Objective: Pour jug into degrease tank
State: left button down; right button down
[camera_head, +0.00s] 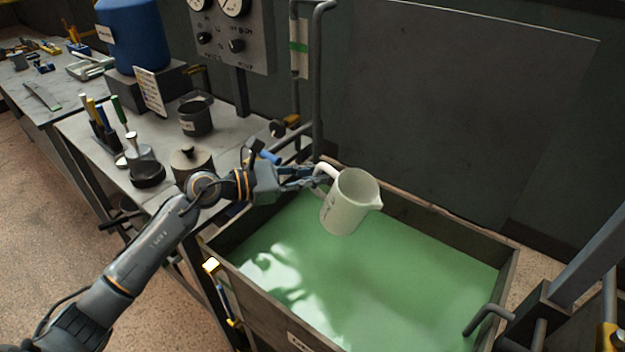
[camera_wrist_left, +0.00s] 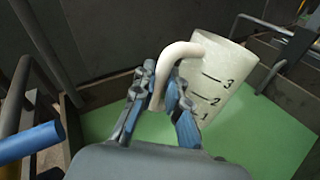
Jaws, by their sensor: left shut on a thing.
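A white jug (camera_head: 350,203) with a spout on its right side hangs over the degrease tank, slightly tilted. The degrease tank (camera_head: 512,270) is a dark open box filled with green liquid (camera_head: 400,275). My left gripper (camera_head: 318,176) is shut on the jug's handle. In the left wrist view the jug (camera_wrist_left: 215,85) shows marks 1, 2 and 3, and the gripper's fingers (camera_wrist_left: 165,100) close around the handle. No stream shows from the spout. The jug's contents cannot be made out. My right gripper is not in view.
A bench (camera_head: 225,135) left of the tank holds a dark mug (camera_head: 195,117), a lidded pot (camera_head: 192,163) and tools. A vertical pipe (camera_head: 317,90) and a gauge panel (camera_head: 235,40) stand behind. A dark panel (camera_head: 460,100) backs the tank.

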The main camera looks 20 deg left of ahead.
aim_at(315, 192)
pick_arm(q)
jog(key=shift+d+f+n+t+h+b, duration=0.15)
jog(key=shift+f+n+h+b, duration=0.25)
jog(key=shift+f+n+b, duration=0.65)
jog(key=shift+d+f+n+t+h+b, duration=0.15)
jog(key=shift+f+h+b, duration=0.35)
jog(key=shift+b, duration=1.05)
jog(key=shift+f+b, duration=0.2)
jog(key=shift+b, duration=0.1)
jog(key=shift+s, duration=0.1)
